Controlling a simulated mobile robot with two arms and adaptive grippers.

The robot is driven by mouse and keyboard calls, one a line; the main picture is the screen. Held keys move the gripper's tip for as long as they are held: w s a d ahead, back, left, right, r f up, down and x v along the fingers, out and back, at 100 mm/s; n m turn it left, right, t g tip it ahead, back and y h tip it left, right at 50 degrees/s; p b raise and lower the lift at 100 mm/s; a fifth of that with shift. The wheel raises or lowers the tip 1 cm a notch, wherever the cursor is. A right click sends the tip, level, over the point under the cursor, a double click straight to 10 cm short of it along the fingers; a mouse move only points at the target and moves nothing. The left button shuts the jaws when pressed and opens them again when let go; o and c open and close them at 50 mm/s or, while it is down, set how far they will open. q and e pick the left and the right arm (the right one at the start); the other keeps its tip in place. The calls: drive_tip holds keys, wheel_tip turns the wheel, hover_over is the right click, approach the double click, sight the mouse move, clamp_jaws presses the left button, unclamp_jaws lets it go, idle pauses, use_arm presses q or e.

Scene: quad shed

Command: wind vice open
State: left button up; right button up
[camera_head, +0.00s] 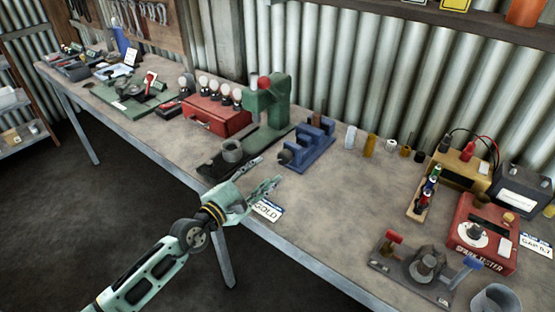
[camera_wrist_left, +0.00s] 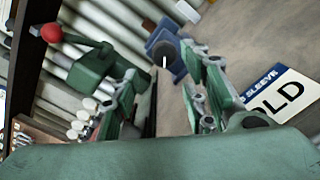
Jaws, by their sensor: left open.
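The blue vice (camera_head: 308,147) stands on the workbench right of the green press, with a round grey end at its near left side. In the left wrist view a blue part of the vice (camera_wrist_left: 170,50) shows ahead of the fingers, with a thin pale bar in front of it. My left gripper (camera_head: 267,171) is open and empty, just in front of the vice at the bench's front edge. Its fingers point toward the vice and appear apart from it. My right gripper is not in view.
A green press (camera_head: 266,105) with a red knob stands close left of the vice. A red tester (camera_head: 483,235) and a clamp fixture (camera_head: 425,268) stand at the right. The bench middle is clear.

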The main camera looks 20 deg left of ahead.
sight(280, 156)
use_arm(q)
drive_tip(key=x, duration=0.7)
drive_tip(key=shift+w+d, duration=0.1)
drive_tip(key=shift+w, duration=0.1)
drive_tip(key=shift+c, duration=0.5)
drive_tip(key=c, duration=0.9)
drive_tip(key=shift+r, duration=0.1)
